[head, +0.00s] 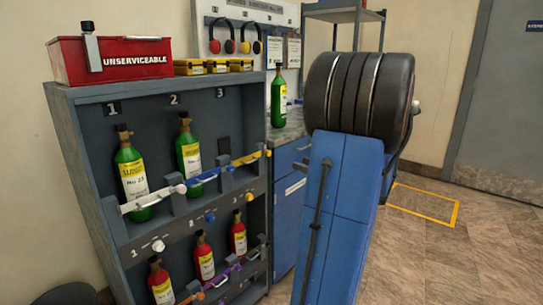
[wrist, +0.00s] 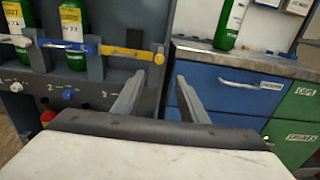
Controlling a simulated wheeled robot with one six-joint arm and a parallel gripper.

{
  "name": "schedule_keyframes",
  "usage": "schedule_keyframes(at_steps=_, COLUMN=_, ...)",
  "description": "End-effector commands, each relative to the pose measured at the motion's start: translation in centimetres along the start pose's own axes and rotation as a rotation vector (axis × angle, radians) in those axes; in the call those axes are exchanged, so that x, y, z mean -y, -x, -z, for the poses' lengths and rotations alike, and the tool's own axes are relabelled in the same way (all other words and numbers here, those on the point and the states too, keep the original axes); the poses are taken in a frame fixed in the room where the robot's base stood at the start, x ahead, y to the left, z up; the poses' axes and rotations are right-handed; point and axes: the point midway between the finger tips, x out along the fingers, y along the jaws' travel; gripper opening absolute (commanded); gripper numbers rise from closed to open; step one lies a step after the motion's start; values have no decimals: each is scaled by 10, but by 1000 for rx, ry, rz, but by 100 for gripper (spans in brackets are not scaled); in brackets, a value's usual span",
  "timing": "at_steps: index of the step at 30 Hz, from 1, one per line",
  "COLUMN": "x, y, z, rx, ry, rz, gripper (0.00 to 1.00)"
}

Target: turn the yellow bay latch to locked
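The yellow bay latch (head: 250,157) is a bar lying roughly level across the front of bay 3, on the upper shelf of the grey rack. In the wrist view the yellow latch (wrist: 127,51) is ahead and left of my gripper (wrist: 160,76), its right end by the rack's edge post. My gripper is open and empty, its two fingers apart and not visibly touching the latch. In the head view my arm hides the gripper. Bay 3 shows no bottle. A yellow knob (head: 249,197) sits on the shelf edge below the latch.
A white latch (head: 150,201) and a blue latch (head: 204,178) cross bays 1 and 2, before green bottles (head: 132,170). Red bottles (head: 204,258) stand below. A blue drawer cabinet (wrist: 215,88) with a green bottle (wrist: 229,25) on top stands right of the rack.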

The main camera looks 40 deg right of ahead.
Motion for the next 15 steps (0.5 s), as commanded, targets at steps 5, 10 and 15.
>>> schedule_keyframes(at_steps=5, x=-1, y=-27, z=0, rx=-1, ry=0, rz=-5, gripper=39)
schedule_keyframes(at_steps=10, x=-1, y=-51, z=0, rx=-2, ry=1, rz=-4, gripper=39)
schedule_keyframes(at_steps=15, x=-2, y=-77, z=1, rx=-2, ry=1, rz=-5, gripper=39)
